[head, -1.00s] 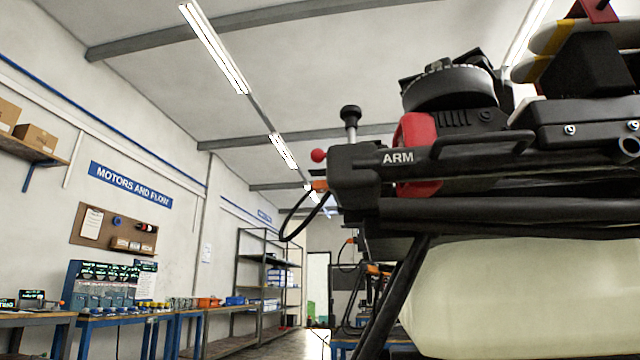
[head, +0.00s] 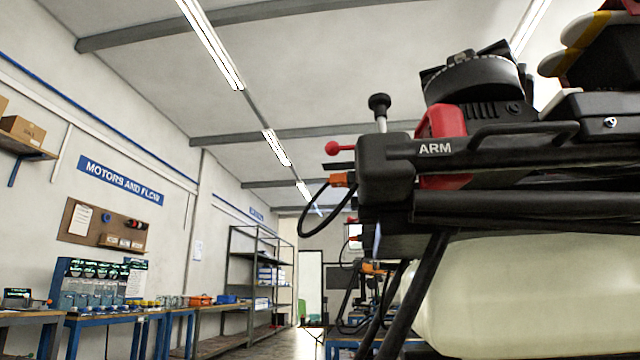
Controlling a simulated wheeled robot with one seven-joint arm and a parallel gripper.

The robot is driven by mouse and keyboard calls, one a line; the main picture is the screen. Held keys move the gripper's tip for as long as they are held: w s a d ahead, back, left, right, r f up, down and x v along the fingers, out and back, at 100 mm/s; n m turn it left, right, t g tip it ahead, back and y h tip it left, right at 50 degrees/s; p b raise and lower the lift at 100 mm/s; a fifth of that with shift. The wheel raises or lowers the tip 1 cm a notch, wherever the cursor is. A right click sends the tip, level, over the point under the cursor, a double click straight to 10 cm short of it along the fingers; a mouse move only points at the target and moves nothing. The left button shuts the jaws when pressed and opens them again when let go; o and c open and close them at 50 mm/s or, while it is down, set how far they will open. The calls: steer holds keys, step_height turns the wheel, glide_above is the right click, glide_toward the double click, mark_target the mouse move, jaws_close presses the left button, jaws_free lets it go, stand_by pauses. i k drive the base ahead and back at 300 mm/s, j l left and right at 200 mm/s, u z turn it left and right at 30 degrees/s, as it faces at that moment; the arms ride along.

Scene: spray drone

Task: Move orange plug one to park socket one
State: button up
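In the head view, an orange plug (head: 340,180) sits at the left end of the black block marked ARM (head: 400,158) on the drone. A black cable (head: 303,215) loops down from it. I cannot tell whether this is plug one. Another orange piece (head: 376,268) shows lower down behind the drone's legs, too small to tell what it is. I cannot make out a park socket. My gripper is not in view.
The drone's pale tank (head: 530,290) and black legs (head: 418,290) fill the right side. Workbenches (head: 65,318) line the left wall, and a metal shelf (head: 258,270) stands farther back. A strip of floor is clear in the middle.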

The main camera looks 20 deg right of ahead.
mark_target(339, 180)
steer(key=i+j, duration=0.85)
steer(key=j, duration=0.25)
steer(key=i+j, duration=0.45)
steer(key=j, duration=0.15)
